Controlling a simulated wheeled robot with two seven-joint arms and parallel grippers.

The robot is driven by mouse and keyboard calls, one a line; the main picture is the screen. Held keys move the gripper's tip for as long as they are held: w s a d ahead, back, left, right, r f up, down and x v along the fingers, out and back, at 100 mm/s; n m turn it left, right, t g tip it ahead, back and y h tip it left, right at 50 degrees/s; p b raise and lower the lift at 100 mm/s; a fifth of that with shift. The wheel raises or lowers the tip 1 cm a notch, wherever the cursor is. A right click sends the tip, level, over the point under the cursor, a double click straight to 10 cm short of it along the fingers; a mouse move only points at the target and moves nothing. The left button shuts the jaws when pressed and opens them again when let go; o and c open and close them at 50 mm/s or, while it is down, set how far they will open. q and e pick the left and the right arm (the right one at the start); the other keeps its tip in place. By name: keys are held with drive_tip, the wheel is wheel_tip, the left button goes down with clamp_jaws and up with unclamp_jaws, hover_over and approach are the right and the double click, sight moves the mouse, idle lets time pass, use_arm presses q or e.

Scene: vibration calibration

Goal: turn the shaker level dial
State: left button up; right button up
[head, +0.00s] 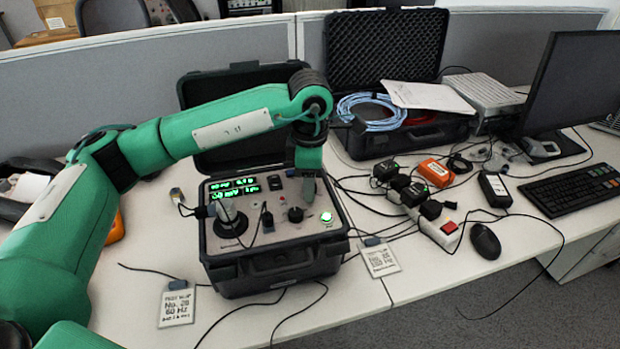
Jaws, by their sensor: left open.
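An open black case (275,262) holds a grey panel (275,236) with green-lit displays (234,189). A small black dial (295,214) sits at the right of the panel, left of a green-lit button (327,217). A larger round black and silver part (230,220) stands at the panel's left. Labels are too small to read, so I cannot confirm which is the level dial. My left gripper (308,196) is open and points down just above and behind the small dial, seemingly apart from it. Its fingers show only partly. My right gripper is not in view.
Black cables run around the case. Paper tags (177,305) and (380,259) lie on the desk at both sides. A power strip (436,228), mouse (485,241), keyboard (570,188) and monitor (575,85) stand to the right. The case's raised lid (240,150) is behind my arm.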

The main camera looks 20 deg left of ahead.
use_arm(q)
drive_tip(key=shift+r, duration=0.1)
wheel_tip(320, 180, up, 14)
drive_tip(key=shift+f, duration=0.2)
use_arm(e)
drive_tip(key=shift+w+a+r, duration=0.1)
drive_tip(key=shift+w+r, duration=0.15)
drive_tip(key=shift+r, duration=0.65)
